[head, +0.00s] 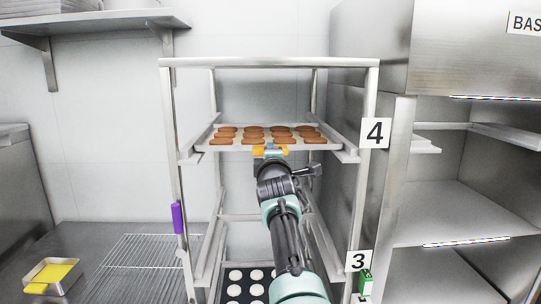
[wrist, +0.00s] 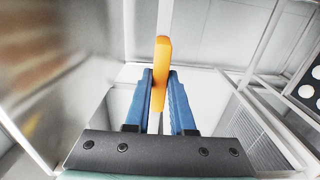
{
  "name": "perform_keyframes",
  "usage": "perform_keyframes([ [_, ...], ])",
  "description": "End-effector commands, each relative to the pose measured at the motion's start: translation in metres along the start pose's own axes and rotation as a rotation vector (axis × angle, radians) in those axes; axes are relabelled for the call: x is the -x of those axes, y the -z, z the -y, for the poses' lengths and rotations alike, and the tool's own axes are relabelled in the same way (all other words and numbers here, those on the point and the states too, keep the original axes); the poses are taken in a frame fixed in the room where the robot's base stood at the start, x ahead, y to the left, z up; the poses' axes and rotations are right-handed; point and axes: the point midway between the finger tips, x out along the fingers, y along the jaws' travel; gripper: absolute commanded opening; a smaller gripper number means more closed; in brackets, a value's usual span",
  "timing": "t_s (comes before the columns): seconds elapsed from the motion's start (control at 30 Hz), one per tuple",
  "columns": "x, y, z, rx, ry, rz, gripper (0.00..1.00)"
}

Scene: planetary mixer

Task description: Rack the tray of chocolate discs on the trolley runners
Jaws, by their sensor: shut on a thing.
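A pale tray (head: 226,149) bearing rows of brown chocolate discs (head: 268,134) is inside the open metal trolley (head: 270,62), at the level marked 4 (head: 375,132). It looks roughly level, between the left runner (head: 194,157) and the right runner (head: 347,156). I cannot tell whether it rests on them. My gripper (head: 270,150) is at the middle of the tray's front edge, shut on an orange handle (wrist: 163,60). In the wrist view the blue fingers (wrist: 160,95) stand either side of that handle. The tray's underside and far edge are mostly hidden.
Lower in the trolley, a dark tray (head: 246,299) holds white discs, near a 3 label (head: 358,261) and a green item (head: 365,283). A purple piece (head: 177,217) is on the left post. A wire rack (head: 145,262) and yellow-filled pan (head: 50,275) lie left; steel shelving (head: 450,210) stands right.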

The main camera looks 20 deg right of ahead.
Motion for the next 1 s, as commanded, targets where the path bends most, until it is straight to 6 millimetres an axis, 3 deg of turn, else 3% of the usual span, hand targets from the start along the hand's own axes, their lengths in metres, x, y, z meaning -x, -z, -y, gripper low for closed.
perform_keyframes([
  [0.27,-0.0002,0.0005,-0.0033,0.000,-0.007,-0.001,0.00],
  [0.3,-0.0001,0.0004,-0.0033,0.000,-0.007,-0.001,0.29],
  [0.47,-0.0001,0.0002,-0.0023,0.000,-0.005,-0.001,0.57],
  [1.0,0.0080,-0.0010,0.0013,0.001,0.003,0.000,0.57],
])
